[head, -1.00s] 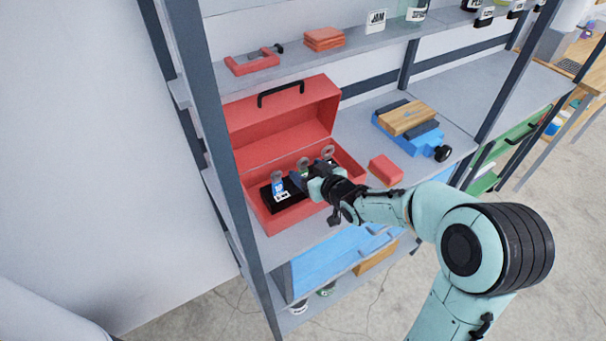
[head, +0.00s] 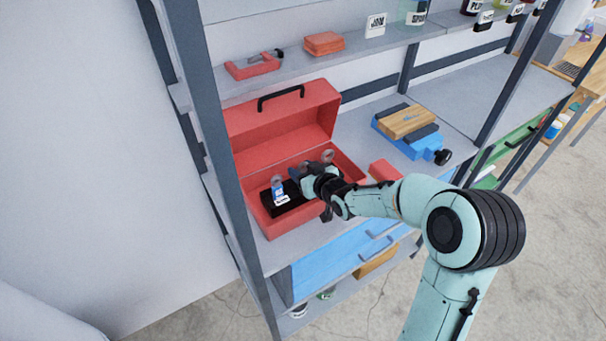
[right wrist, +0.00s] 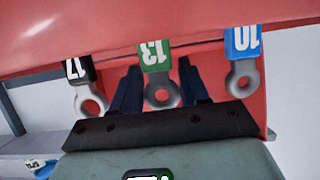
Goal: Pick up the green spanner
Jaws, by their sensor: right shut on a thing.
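The green spanner (right wrist: 154,55), marked 13, shows in the right wrist view with its grey ring end between the two dark fingers. My right gripper (right wrist: 158,80) is shut on it. In the head view my right gripper (head: 304,175) is inside the open red toolbox (head: 258,222) and mostly hides the green spanner. The blue spanner (right wrist: 241,42), marked 10, and the black spanner (right wrist: 78,70), marked 17, stand on either side of it. The blue spanner also shows in the head view (head: 277,190), upright in a black holder (head: 268,201). My left gripper is out of view.
The toolbox stands on a grey shelf, its raised lid (head: 285,120) behind my gripper. A red block (head: 384,171) and a blue vise (head: 428,147) with a wooden board lie to the right. A dark shelf post (head: 222,160) is at the left; another shelf runs above.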

